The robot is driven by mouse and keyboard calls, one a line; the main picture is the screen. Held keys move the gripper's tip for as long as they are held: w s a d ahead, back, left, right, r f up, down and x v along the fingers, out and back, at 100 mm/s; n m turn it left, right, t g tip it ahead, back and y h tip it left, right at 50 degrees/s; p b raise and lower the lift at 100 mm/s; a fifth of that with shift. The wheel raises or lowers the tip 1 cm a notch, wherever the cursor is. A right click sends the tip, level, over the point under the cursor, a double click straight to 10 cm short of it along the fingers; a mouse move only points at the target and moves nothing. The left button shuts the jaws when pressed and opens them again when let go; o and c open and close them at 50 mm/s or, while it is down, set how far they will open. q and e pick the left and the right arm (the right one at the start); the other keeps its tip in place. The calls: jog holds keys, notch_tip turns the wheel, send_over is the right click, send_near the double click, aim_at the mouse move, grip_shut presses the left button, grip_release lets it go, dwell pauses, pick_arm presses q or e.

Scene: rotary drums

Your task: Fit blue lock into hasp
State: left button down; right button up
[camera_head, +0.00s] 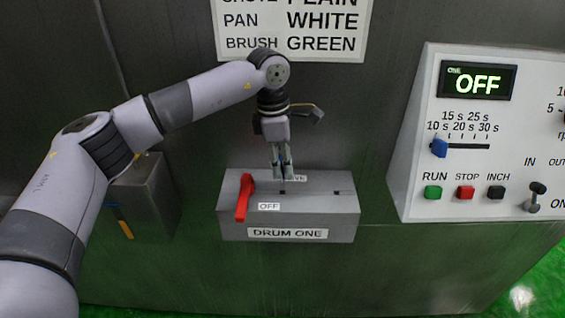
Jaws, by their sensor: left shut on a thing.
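My left gripper (283,172) points down over the top of the grey DRUM ONE box (340,232). Its fingers are closed together on something small and bluish, which I take to be the blue lock; the fingers hide most of it. The fingertips are just above or at a small dark slot (282,192) in the box top, behind a partly covered label. I cannot tell whether the lock touches the slot. A red lever (243,198) lies left of the gripper, by an OFF label (269,207). My right gripper is not in view.
A second small dark slot (337,192) is at the box's right. A white control panel (420,190) with an OFF display stands at the right. A grey holder (150,195) with a yellow-orange item is at the left, behind my arm. A sign (228,48) hangs above.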

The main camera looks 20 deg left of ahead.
aim_at(282, 189)
pick_arm(q)
jog(key=shift+f+b, duration=0.8)
jog(key=shift+f, duration=0.25)
jog(key=shift+f+b, duration=1.15)
jog(key=shift+f, duration=0.4)
jog(key=c, duration=1.2)
grip_release()
jog(key=shift+c, duration=0.2)
jog(key=r, duration=0.4)
jog(key=a+r, duration=0.1)
jog(key=r, duration=0.7)
jog(key=shift+s+a, duration=0.2)
jog(key=shift+f, duration=0.1)
